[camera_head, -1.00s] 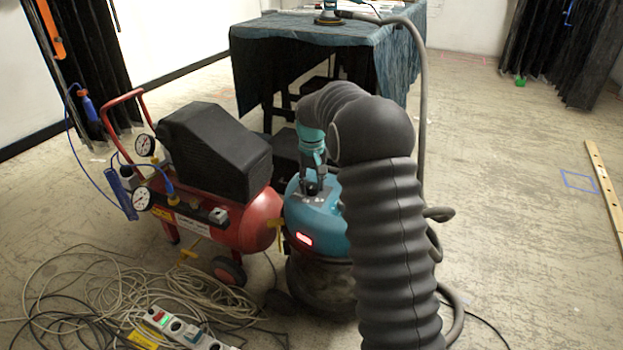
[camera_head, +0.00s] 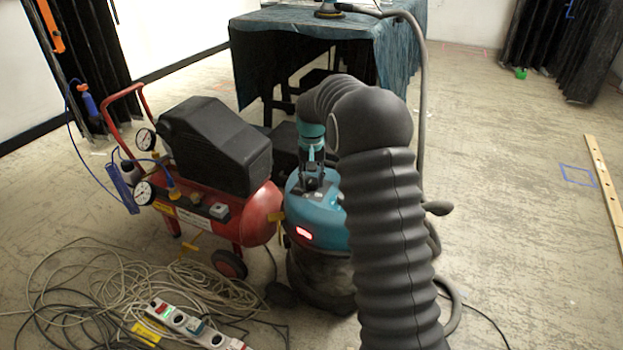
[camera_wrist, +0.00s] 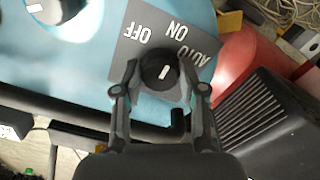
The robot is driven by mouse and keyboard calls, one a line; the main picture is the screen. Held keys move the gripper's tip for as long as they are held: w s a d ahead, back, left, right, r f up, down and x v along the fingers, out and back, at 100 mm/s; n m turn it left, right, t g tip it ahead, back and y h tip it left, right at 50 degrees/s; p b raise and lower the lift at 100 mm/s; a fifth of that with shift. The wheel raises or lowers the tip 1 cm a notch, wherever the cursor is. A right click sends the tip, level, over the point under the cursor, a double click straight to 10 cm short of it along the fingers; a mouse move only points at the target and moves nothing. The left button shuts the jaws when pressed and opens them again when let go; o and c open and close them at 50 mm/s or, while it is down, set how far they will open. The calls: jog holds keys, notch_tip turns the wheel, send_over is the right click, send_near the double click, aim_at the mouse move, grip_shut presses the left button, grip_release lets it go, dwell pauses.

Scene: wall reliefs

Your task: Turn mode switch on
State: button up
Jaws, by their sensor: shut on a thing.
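The mode switch (camera_wrist: 158,71) is a round black knob with a white pointer line, on a grey plate (camera_wrist: 127,60) marked OFF, ON and AUTO. The plate is on top of the blue vacuum cleaner (camera_head: 333,234). In the wrist view, the pointer line is nearly upright and its top leans slightly right, toward the word ON. My gripper (camera_wrist: 160,88) has one finger on each side of the knob and is shut on it. In the head view, my gripper (camera_head: 312,178) reaches down onto the vacuum's top; the knob is too small to read there.
A red compressor (camera_head: 262,215) with a black cover (camera_head: 215,145) stands close on the left. Tangled cables and a power strip (camera_head: 185,322) lie in front. A cloth-covered table (camera_head: 285,30) is behind. Another dial (camera_wrist: 45,8) is on the vacuum. Floor to the right is mostly clear.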

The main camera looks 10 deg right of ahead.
aim_at(311, 180)
jog(key=o, duration=1.1)
jog(key=shift+o, duration=0.2)
notch_tip(311, 180, up, 12)
